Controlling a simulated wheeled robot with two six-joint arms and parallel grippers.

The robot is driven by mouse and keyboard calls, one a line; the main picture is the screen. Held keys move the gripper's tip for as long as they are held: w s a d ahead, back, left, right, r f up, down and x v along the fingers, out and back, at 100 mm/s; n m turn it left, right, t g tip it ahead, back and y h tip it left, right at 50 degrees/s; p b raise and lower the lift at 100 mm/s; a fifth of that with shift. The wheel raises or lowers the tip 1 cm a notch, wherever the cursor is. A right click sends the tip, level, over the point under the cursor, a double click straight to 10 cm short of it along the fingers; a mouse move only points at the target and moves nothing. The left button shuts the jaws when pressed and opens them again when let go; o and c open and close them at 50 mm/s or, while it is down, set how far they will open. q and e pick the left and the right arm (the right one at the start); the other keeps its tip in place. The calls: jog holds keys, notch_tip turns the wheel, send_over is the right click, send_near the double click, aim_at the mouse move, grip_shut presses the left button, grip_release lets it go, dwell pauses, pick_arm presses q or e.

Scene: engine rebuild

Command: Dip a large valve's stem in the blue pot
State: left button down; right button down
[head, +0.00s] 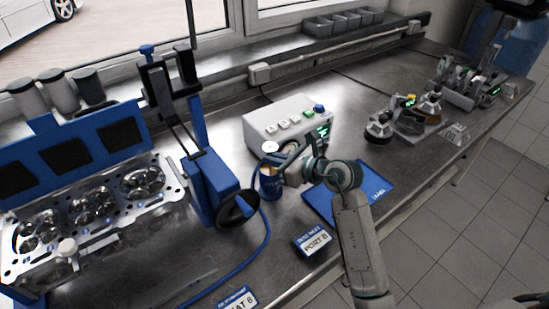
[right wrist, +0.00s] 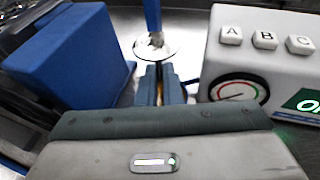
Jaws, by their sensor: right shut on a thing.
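My right gripper (head: 278,158) is shut on a large valve, above the blue pot (head: 271,184). The valve's pale round head (head: 269,146) is up, and it also shows just beyond my fingers in the right wrist view (right wrist: 154,48). In the head view the valve stands over the pot's mouth. The lower stem is hidden by the fingers and pot, so I cannot tell how deep it reaches. My left gripper is in neither view.
A grey box with buttons (head: 287,122) stands behind the pot. A blue clamp tool (head: 214,185) with a black wheel is close on the left, beside the cylinder head (head: 95,215).

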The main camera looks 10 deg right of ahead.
aim_at(275, 149)
jog(key=shift+f+b, duration=0.4)
jog(key=shift+f, duration=0.2)
jog(key=shift+r, duration=0.15)
dwell(0.5)
jog(key=shift+r+p, duration=3.2)
jog(key=shift+r, duration=0.5)
jog(key=shift+f, duration=0.1)
